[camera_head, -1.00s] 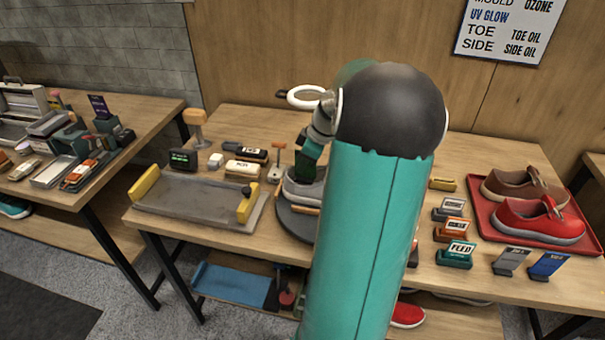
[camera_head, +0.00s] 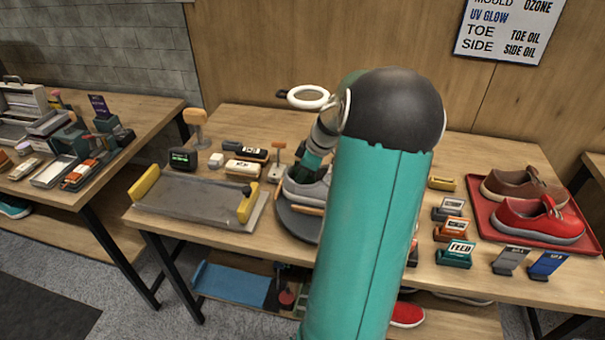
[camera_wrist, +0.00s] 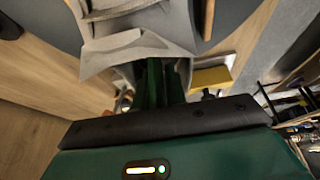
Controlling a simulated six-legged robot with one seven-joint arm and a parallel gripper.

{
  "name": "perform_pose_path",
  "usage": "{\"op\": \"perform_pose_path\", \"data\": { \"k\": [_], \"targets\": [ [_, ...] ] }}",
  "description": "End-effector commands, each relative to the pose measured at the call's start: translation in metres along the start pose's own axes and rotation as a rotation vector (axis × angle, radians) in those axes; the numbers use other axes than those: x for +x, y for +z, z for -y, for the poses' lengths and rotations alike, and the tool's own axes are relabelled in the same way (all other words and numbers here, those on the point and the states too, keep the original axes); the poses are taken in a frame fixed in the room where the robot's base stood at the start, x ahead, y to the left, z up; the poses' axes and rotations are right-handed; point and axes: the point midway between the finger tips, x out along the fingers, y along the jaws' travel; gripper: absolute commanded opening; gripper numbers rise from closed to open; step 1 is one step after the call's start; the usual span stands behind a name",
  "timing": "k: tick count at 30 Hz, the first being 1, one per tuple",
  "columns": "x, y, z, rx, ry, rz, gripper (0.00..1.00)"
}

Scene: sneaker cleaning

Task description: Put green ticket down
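My gripper (camera_wrist: 163,72) shows in the wrist view as two dark green upright shapes close together, right beside a grey shoe (camera_wrist: 138,45). I cannot make out a separate green ticket there; anything between the fingers blends with their dark green. In the head view the grey shoe (camera_head: 308,187) sits on a dark round stand (camera_head: 296,222) at the table's middle. My arm covers the fingers and part of the shoe in that view. Whether the fingers touch the shoe is not clear.
A grey tray (camera_head: 195,200) with yellow ends lies left of the stand. To the right are several labelled blocks (camera_head: 455,253), a grey card stand (camera_head: 508,262), a blue card stand (camera_head: 547,265) and a red tray (camera_head: 483,222) with shoes.

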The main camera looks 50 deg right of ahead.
Motion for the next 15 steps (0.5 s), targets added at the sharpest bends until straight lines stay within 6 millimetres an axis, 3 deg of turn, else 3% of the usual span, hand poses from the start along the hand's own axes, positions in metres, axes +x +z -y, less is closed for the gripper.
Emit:
{"op": "perform_pose_path", "data": {
  "k": [5, 15],
  "targets": [
    [-0.015, -0.001, -0.001, 0.0, 0.004, 0.001, 0.13],
    [-0.086, -0.001, -0.001, -0.001, 0.005, 0.0, 0.13]
  ]
}}
